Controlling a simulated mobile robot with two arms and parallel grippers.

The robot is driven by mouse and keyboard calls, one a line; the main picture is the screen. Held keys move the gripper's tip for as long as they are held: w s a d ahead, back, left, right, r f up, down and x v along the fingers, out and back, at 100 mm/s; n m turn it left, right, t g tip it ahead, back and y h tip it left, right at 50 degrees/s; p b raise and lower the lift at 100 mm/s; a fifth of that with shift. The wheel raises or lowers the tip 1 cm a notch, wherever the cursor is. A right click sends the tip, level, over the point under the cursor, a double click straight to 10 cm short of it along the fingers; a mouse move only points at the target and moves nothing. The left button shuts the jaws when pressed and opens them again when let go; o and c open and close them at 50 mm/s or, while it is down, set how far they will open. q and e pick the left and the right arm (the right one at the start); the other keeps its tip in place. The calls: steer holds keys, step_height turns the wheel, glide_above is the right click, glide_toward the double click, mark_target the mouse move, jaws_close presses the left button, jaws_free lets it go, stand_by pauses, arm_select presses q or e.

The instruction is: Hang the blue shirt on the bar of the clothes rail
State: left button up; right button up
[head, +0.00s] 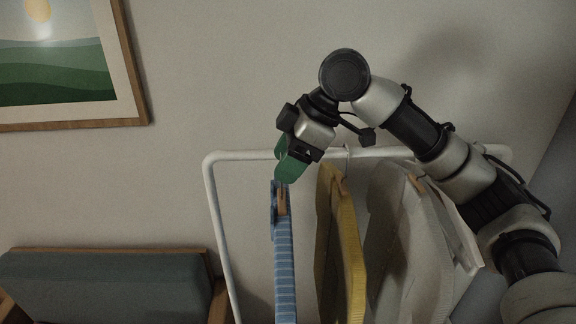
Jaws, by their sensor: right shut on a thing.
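The blue shirt (284,262) hangs edge-on from a wooden hanger (282,202) in the middle of the head view. My right gripper (284,176) is shut at the top of this hanger, and its green fingers hide the hook. The white clothes rail's bar (240,155) runs across behind the gripper. The shirt is left of the other garments and under the bar's left part. I cannot tell whether the hook touches the bar. My left gripper is not in view.
A yellow garment (345,245) hangs on the rail just right of the blue shirt. Pale garments (425,250) hang farther right, partly behind my right arm. The bar is free left of the shirt. A dark green chair (105,285) stands at the lower left; a framed picture (60,70) hangs above.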

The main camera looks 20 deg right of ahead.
steer(key=shift+w+d+r, duration=0.1)
steer(key=shift+w+d, duration=0.3)
steer(key=shift+w, duration=1)
steer(key=shift+w+d+f, duration=0.1)
steer(key=shift+w+d, duration=0.25)
steer(key=shift+w, duration=1)
steer(key=shift+w+d+r, duration=0.1)
steer(key=shift+w+d, duration=0.3)
steer(key=shift+w, duration=1)
steer(key=shift+f+b, duration=0.45)
steer(key=shift+f, duration=1)
steer(key=o, duration=1.5)
steer(key=shift+o, duration=0.2)
steer(key=b+v, duration=0.3)
steer(key=v, duration=0.8)
